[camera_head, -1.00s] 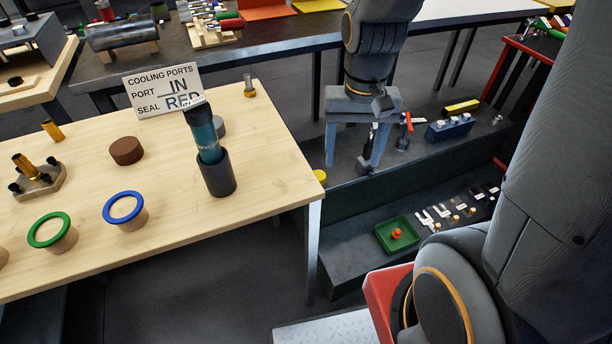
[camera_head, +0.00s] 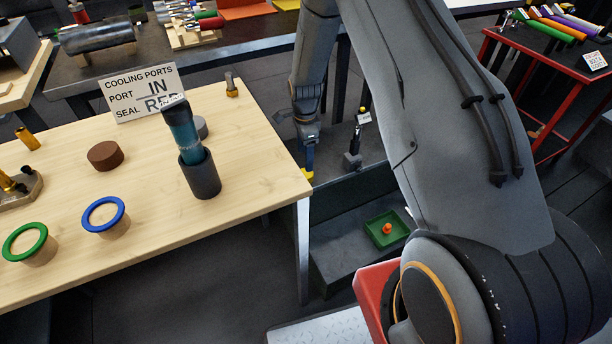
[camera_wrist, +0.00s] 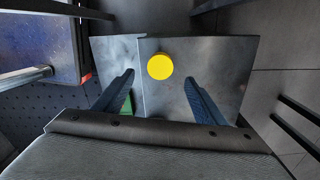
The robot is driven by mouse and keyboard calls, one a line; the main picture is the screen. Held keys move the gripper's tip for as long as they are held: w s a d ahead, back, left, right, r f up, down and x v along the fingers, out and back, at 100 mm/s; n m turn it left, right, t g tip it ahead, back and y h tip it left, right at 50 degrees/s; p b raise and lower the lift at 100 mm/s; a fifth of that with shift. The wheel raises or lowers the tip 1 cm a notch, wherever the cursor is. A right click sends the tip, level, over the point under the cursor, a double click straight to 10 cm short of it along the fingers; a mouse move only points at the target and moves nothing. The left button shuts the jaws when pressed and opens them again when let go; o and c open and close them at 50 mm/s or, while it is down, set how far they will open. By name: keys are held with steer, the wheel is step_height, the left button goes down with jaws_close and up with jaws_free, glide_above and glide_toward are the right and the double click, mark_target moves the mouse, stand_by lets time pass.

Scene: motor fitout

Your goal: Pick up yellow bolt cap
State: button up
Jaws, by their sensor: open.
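The yellow bolt cap (camera_wrist: 160,66) shows as a round disc on a grey metal surface in the wrist view. In the head view the yellow cap (camera_head: 307,174) is a small patch just past the right edge of the wooden table, partly hidden. My gripper (camera_wrist: 159,78) is open and empty, with one blue-lined finger on each side below the cap in the picture. The cap lies just beyond the line between the fingertips, near the middle of the gap. In the head view my gripper (camera_head: 309,160) points down over the cap; the remaining height is hard to tell.
The wooden table (camera_head: 250,205) stands close left of my gripper. A dark cylinder holder with a teal bottle (camera_head: 185,135) stands on it. A green tray (camera_head: 372,233) with an orange piece lies on the lower step. A black upright tool (camera_head: 354,150) stands right of my gripper.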

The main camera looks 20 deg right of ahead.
mark_target(306, 176)
steer(key=shift+w+d+f+p, duration=0.1)
steer(key=shift+f+p, duration=0.25)
steer(key=shift+f, duration=1.65)
steer(key=shift+d+f+p, duration=0.1)
steer(key=shift+f+p, duration=0.2)
steer(key=shift+f, duration=1.7)
steer(key=c, duration=1.1)
steer(key=shift+r, duration=0.1)
